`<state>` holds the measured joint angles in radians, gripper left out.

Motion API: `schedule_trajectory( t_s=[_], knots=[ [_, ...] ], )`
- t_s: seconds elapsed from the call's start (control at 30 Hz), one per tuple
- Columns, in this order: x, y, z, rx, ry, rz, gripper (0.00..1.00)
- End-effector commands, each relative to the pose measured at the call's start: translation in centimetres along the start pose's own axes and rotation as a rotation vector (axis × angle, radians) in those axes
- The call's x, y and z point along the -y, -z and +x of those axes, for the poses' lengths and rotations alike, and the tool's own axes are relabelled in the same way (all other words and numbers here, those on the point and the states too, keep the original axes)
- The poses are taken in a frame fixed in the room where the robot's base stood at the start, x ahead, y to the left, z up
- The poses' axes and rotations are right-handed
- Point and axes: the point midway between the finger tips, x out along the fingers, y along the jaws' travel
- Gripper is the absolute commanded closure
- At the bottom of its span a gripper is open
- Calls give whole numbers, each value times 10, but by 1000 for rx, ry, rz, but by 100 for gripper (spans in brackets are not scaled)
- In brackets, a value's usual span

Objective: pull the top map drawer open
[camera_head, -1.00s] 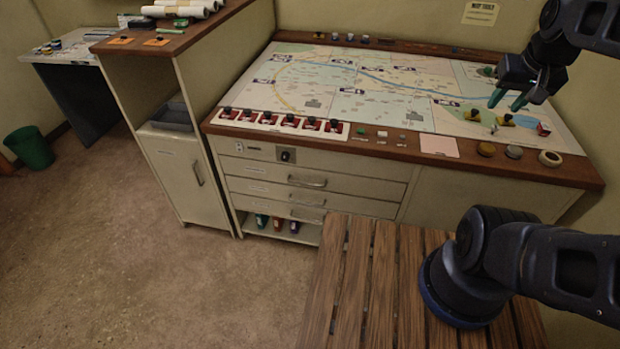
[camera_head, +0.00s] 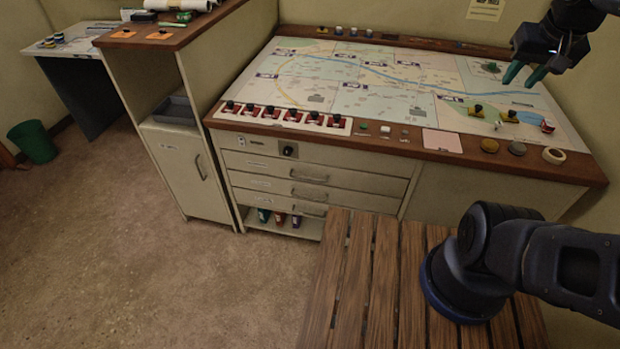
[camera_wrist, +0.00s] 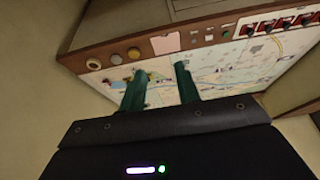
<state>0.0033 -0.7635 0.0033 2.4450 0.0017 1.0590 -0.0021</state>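The console cabinet (camera_head: 425,195) has shallow map drawers on its left front. The top map drawer (camera_head: 275,170) is closed, flush with the front, with a bar handle (camera_head: 310,178). My gripper (camera_head: 522,80) is above the back right of the map top, well away from the drawers. Its two green fingers are apart with nothing between them, as the wrist view also shows (camera_wrist: 160,80). In the wrist view the drawer handles cannot be made out.
A panel with a black knob (camera_head: 289,152) sits above the drawers. The wooden slatted surface (camera_head: 375,270) stands before the cabinet's right part, close to the drawers. A tall cabinet (camera_head: 185,165) stands at left. The floor (camera_head: 180,270) in front of the drawers' left is clear.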

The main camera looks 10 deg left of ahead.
Motion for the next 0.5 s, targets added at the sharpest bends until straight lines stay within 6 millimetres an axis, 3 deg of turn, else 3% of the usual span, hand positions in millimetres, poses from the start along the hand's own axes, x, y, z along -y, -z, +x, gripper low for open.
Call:
schedule_trajectory(
  t_s=[0.37, 0.5],
  knots=[
    [13, 39, 1, 123, -52, -137, 68],
    [24, 62, 5, 183, -97, -215, 68]
  ],
)
